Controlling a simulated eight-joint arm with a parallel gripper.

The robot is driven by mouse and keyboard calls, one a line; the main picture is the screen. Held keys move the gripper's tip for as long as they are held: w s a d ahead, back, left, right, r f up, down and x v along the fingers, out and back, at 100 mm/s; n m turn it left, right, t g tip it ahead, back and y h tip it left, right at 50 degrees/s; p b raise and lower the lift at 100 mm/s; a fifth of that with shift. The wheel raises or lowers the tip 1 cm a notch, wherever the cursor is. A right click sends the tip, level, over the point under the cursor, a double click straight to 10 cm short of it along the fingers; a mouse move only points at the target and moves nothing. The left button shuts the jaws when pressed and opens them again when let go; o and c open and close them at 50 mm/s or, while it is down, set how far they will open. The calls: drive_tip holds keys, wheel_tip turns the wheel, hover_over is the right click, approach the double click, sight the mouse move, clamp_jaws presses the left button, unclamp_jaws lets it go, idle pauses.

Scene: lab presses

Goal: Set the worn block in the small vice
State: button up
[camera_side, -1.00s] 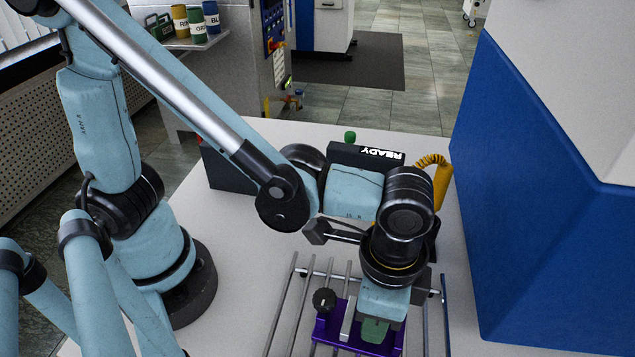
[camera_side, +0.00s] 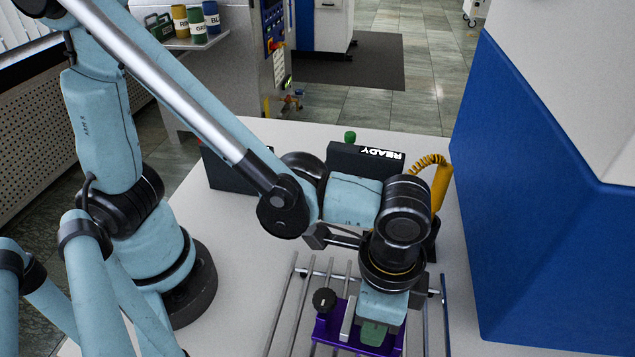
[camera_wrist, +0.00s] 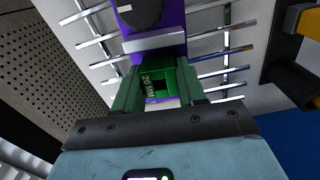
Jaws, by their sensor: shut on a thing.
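The purple small vice (camera_side: 329,335) lies on a rack of metal bars. It has a black knob (camera_side: 323,299) and a pale metal jaw (camera_side: 347,319). The wrist view shows the vice's purple body (camera_wrist: 171,16) and pale jaw (camera_wrist: 153,43). My gripper (camera_wrist: 158,85) points down at the vice, its two green fingers shut on a green block (camera_wrist: 187,75) marked "20 MM". The block is beside the pale jaw, over the vice. I cannot tell whether it rests on the vice bed. In the side view, my gripper (camera_side: 373,333) hides most of the block.
Metal bars (camera_side: 288,310) surround the vice. A black box reading READY (camera_side: 365,160) stands behind my wrist, with a yellow coiled hose (camera_side: 440,180) beside it. A large blue and white machine (camera_side: 540,220) bounds the right. The white table (camera_side: 240,270) is clear left of the rack.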

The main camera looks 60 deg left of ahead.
drive_tip(key=shift+f, duration=0.4)
idle(0.3)
drive_tip(key=o, duration=1.2)
drive_tip(key=shift+c, duration=0.2)
wheel_tip(320, 180, up, 12)
drive_tip(key=w+a+n+t, duration=0.2)
drive_tip(key=a+n, duration=0.1)
drive_tip(key=a, duration=0.5)
drive_tip(key=w+a+f+n+t, duration=0.1)
drive_tip(key=w+a+n+t, duration=0.1)
drive_tip(key=a, duration=0.6)
drive_tip(key=w+a+n+t, duration=0.2)
drive_tip(key=a+n, duration=0.3)
drive_tip(key=a, duration=0.3)
drive_tip(key=shift+w+a+f+t, duration=0.25)
drive_tip(key=shift+w+f+t, duration=0.15)
drive_tip(key=shift+t, duration=0.2)
